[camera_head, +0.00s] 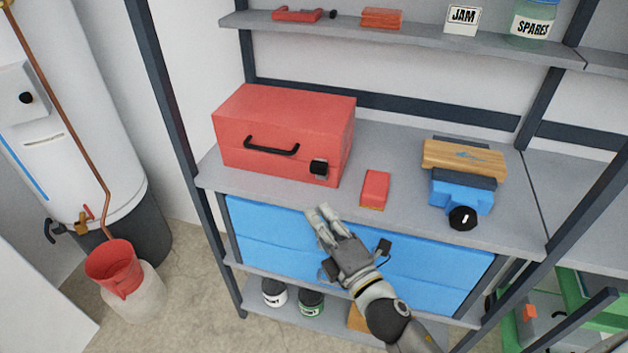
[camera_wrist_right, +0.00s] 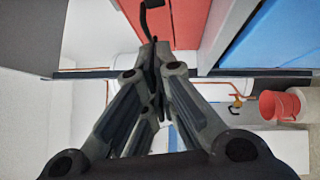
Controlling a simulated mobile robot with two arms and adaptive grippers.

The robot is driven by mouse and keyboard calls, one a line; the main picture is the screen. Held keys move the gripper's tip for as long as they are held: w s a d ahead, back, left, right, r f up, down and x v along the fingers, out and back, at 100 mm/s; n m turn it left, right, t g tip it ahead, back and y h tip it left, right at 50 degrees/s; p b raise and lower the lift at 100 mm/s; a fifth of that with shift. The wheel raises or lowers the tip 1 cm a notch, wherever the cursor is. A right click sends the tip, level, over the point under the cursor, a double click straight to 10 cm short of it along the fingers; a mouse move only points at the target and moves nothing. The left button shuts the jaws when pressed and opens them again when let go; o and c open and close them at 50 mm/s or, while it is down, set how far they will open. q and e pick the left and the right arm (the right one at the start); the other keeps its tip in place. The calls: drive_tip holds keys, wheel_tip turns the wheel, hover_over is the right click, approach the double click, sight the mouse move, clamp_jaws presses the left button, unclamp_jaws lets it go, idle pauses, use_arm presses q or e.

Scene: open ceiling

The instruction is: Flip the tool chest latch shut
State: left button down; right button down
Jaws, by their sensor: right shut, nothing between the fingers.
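A red tool chest (camera_head: 270,132) stands on the left of the grey middle shelf, with a black handle on its front. Its small dark latch (camera_head: 318,167) is on the front face near the right corner; I cannot tell its exact position. My right gripper (camera_head: 322,211) is shut and empty, in front of the shelf edge and below the chest, apart from the latch. In the right wrist view the closed fingers (camera_wrist_right: 152,52) show with the red chest (camera_wrist_right: 185,22) beyond. My left gripper is not in view.
A red block (camera_head: 375,188) lies on the shelf right of the chest. A blue vise (camera_head: 461,192) with a wooden piece stands farther right. Blue drawers (camera_head: 270,232) lie under the shelf. Dark rack posts (camera_head: 172,105) frame the sides.

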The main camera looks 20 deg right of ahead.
sight(311, 165)
drive_tip(key=w+d+r+p, duration=0.1)
drive_tip(key=w+p, duration=0.1)
drive_tip(key=w, duration=0.6)
drive_tip(key=shift+w, duration=0.15)
drive_tip(key=shift+d+r, duration=0.1)
drive_tip(key=r+p, duration=0.1)
drive_tip(key=p, duration=0.2)
drive_tip(key=w+d+m+g+p, duration=0.1)
drive_tip(key=p, duration=0.2)
drive_tip(key=shift+r, duration=0.35)
drive_tip(key=shift+w+m+g+p, duration=0.15)
drive_tip(key=shift+m+g+p, duration=0.15)
drive_tip(key=shift+p, duration=0.5)
drive_tip(key=shift+d, duration=0.1)
